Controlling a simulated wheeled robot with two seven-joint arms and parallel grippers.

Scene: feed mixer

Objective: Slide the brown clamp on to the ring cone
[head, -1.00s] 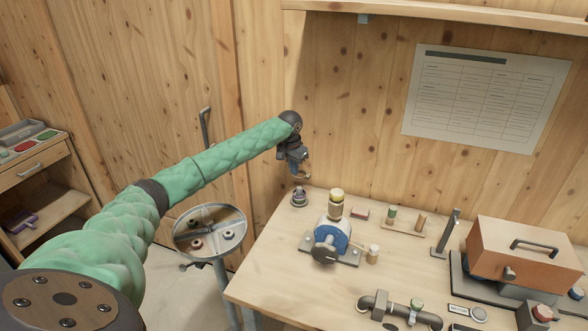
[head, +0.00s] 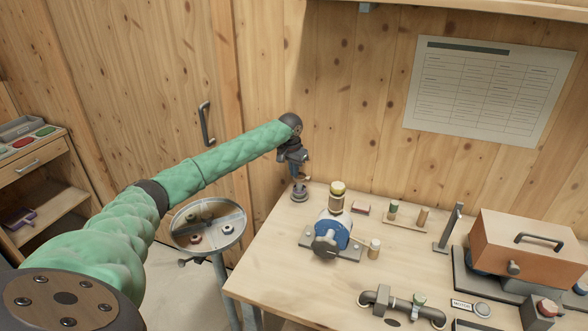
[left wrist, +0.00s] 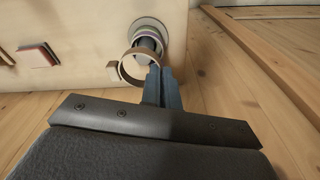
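The brown clamp (left wrist: 126,78) is a thin open ring with a small pale block on its left side in the left wrist view. My left gripper (left wrist: 160,72) is shut on the clamp's right edge. The ring cone (head: 299,195) stands at the back left of the table, with a grey base and dark rings. In the left wrist view the cone (left wrist: 148,27) shows behind and above the clamp, partly covered by it. In the head view my left gripper (head: 299,174) is right above the cone. I cannot tell whether the clamp is around the cone's tip. My right gripper is out of view.
A blue pump-like device (head: 332,236) stands to the right of the cone. A small red block (head: 360,208) and a peg rack (head: 405,224) are further right. A round tray (head: 181,237) on a stand is beside the table's left edge. The wall is close behind.

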